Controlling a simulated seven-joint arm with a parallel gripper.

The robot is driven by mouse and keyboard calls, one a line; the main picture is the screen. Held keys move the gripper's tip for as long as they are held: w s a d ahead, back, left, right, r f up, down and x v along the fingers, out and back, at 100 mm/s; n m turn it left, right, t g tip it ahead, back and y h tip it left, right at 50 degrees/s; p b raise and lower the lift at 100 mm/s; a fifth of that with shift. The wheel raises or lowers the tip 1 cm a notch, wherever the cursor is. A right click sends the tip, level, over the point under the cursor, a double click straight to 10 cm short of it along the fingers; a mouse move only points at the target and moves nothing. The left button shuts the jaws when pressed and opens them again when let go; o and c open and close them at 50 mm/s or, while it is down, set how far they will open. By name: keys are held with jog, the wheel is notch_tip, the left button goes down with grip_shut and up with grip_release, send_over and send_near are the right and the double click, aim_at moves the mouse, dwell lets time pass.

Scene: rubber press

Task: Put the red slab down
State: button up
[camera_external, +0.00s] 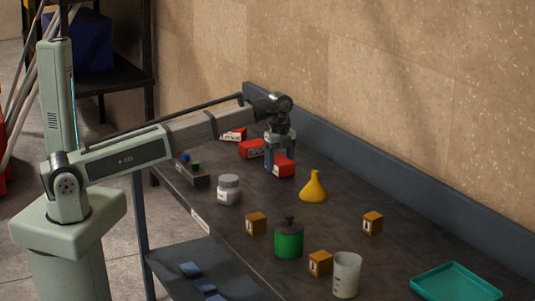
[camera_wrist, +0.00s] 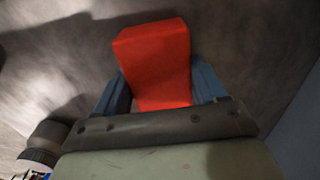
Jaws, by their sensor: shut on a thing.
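My gripper (camera_external: 281,160) is over the far part of the dark bench, pointing down, and is shut on a red slab (camera_external: 285,168). In the wrist view the red slab (camera_wrist: 154,58) sits between the two blue-grey fingers of my gripper (camera_wrist: 160,85) and sticks out past their tips. I cannot tell whether its underside touches the bench. Two more red slabs lie on the bench: one with a white label (camera_external: 251,149) just left of and behind my gripper, and another (camera_external: 233,135) farther back. The gripper partly hides the held slab.
A yellow funnel (camera_external: 313,188) stands close by on the right. A grey-lidded jar (camera_external: 229,190) and a small dark rack (camera_external: 192,172) are on the left. Orange blocks (camera_external: 372,223), a green canister (camera_external: 288,241), a white beaker (camera_external: 346,274) and a teal tray (camera_external: 455,284) stand nearer.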

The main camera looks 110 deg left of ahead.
aim_at(280, 159)
jog(key=o, duration=1.3)
jog(key=shift+f, duration=0.1)
jog(key=shift+r, duration=6.15)
jog(key=shift+o, duration=0.5)
